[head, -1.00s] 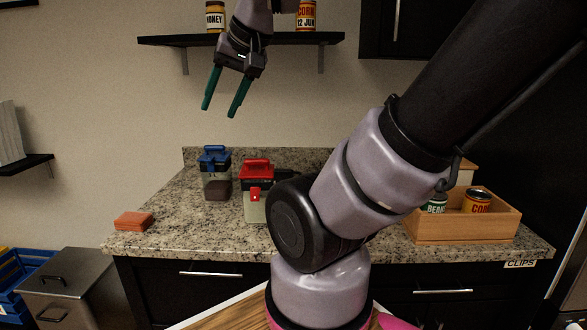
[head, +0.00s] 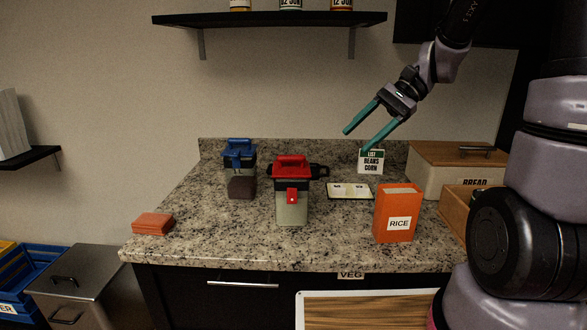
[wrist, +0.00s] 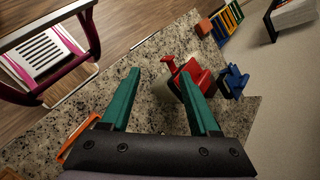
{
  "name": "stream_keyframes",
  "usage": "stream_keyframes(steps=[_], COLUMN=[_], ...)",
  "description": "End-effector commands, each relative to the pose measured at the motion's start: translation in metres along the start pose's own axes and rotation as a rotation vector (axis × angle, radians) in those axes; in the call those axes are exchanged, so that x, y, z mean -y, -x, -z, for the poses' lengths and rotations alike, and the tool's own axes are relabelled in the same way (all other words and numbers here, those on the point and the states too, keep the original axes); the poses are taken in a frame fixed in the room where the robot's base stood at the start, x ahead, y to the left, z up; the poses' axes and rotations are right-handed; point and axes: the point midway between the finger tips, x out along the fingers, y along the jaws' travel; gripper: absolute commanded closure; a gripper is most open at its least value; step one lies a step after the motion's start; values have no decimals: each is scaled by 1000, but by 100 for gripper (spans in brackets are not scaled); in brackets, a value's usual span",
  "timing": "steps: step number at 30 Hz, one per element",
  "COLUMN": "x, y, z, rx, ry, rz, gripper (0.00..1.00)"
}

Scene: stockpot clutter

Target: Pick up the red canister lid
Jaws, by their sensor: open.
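The red canister lid (head: 291,167) sits on a clear canister (head: 291,210) with pale contents, near the middle of the granite counter. It has a raised handle and a red latch at the front. In the wrist view the red lid (wrist: 193,80) shows beyond my right finger, which covers part of it. My gripper (head: 357,141) is open and empty, in the air above the counter, up and to the right of the lid.
A blue-lidded canister (head: 240,170) stands left of the red one. A dark pan-like item (head: 321,171) is just behind the lid. An orange rice box (head: 397,214), a list card (head: 371,161) and a bread box (head: 455,172) stand to the right. An orange block (head: 153,223) lies far left.

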Motion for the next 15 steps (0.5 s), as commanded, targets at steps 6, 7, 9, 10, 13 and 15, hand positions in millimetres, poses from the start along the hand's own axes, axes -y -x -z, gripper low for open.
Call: stream_keyframes(steps=[6,7,9,10,13,15], x=[28,32,38,41,47,49], y=[-35,-39,-46,-49,-57,-60], z=[50,57,74,82,102,114], rx=[309,346,422,450,527,564], ry=[-235,-265,-331,-356,-428,-464], rz=[177,206,270,298,375,418], gripper=[38,38,38,38,38,38])
